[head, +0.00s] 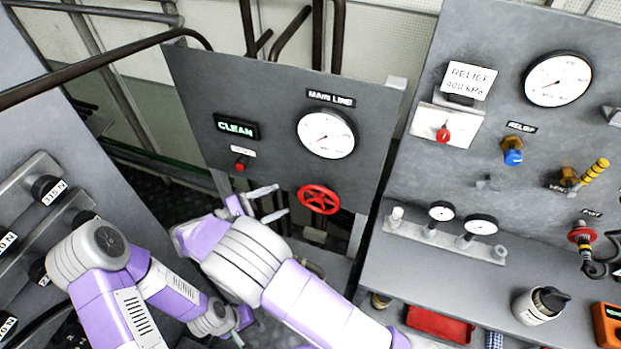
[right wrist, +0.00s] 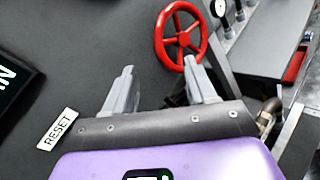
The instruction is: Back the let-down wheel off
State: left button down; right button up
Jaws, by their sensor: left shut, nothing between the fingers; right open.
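The red handwheel (head: 318,199) is mounted low on the grey panel under the MAIN LINE gauge. It also shows in the right wrist view (right wrist: 184,39), at top centre. No label naming it as the let-down wheel is visible. My right gripper (head: 282,199) is open and empty, just left of the wheel in the head view. In the right wrist view its fingers (right wrist: 159,66) point toward the wheel, the right fingertip overlapping the lower rim. I cannot tell whether they touch. My left gripper (head: 238,336) is low near the bottom edge, shut, partly hidden by my arms.
The MAIN LINE gauge (head: 326,134) is above the wheel. A lit CLEAN sign (head: 236,127) and red RESET button (head: 241,166) are to the left.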

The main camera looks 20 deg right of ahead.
aim_at(300, 194)
jog(key=shift+m+h, duration=0.4)
jog(key=x, duration=0.2)
jog(key=p+x, duration=0.1)
jog(key=x, duration=0.1)
jog(key=s+x, duration=0.1)
jog(key=x, duration=0.2)
jog(key=shift+d+p, duration=0.25)
jog(key=shift+p, duration=0.05)
jog(key=shift+s, duration=0.1)
jog(key=c, duration=1)
